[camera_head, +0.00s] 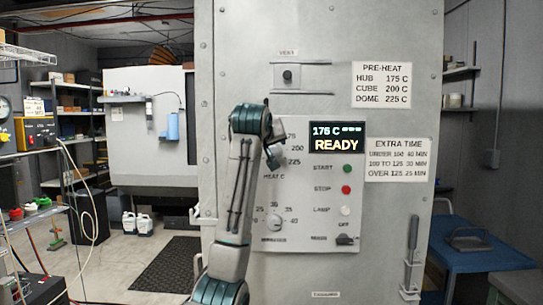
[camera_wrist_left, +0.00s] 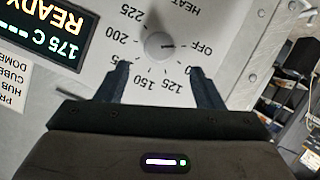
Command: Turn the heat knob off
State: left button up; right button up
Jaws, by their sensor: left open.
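The heat knob (camera_wrist_left: 158,45) is a small round grey knob on the panel, seen rotated in the left wrist view. A short dark mark on it points toward the OFF label (camera_wrist_left: 200,47). My left gripper (camera_wrist_left: 156,70) is open, its two fingers apart, with the knob just beyond the gap between the tips. I see no contact with the knob. My right gripper is not in view.
The display (camera_head: 337,137) reads 175 C and READY. Below it are the green start button (camera_head: 347,168), red stop button (camera_head: 347,190), lamp button (camera_head: 346,211) and a black switch (camera_head: 345,239). A lower minutes dial (camera_head: 274,222) is near my arm. A blue table (camera_head: 480,258) stands right.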

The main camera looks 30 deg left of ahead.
pick_arm(q)
jog(key=v, duration=0.3)
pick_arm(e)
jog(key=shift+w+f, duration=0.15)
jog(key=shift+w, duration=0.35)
pick_arm(q)
jog(key=shift+w+f, duration=0.1)
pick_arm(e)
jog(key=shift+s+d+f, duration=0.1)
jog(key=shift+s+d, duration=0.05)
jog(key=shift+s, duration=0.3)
